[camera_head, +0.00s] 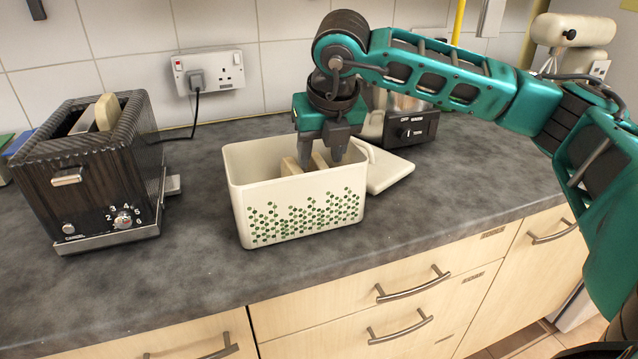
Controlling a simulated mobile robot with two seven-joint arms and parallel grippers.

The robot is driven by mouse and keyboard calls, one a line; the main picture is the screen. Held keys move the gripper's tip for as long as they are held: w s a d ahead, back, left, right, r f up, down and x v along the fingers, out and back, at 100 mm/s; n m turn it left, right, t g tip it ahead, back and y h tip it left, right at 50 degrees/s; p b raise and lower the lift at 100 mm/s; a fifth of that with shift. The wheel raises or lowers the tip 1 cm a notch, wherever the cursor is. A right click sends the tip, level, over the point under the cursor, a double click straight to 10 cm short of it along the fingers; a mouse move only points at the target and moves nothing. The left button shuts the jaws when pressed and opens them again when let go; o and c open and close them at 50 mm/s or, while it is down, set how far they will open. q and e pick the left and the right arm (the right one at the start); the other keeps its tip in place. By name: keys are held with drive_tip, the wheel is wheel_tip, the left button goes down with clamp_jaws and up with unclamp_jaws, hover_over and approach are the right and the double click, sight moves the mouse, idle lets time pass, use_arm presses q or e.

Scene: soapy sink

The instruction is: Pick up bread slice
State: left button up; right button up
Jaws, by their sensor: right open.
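A cream bread bin (297,217) with a green dotted pattern stands open on the counter. Pale bread slices (291,166) stand upright inside it, mostly hidden by its front wall. My right gripper (321,160) points down into the bin's opening, its two fingers apart, close to the slices. I cannot tell whether a finger touches a slice. Another bread slice (107,112) sticks up from a slot of the dark toaster (90,180) at the left. My left gripper is not in view.
The bin's cream lid (390,173) lies on the counter, at the bin's right side. A black and silver appliance (412,127) stands behind it. A wall socket (208,72) with a plugged cable is at the back. The counter between toaster and bin is clear.

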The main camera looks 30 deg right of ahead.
drive_tip(key=shift+w+d+f, duration=0.1)
drive_tip(key=shift+w+f, duration=0.1)
drive_tip(key=shift+f, duration=0.45)
drive_tip(key=shift+c, duration=0.5)
clamp_jaws()
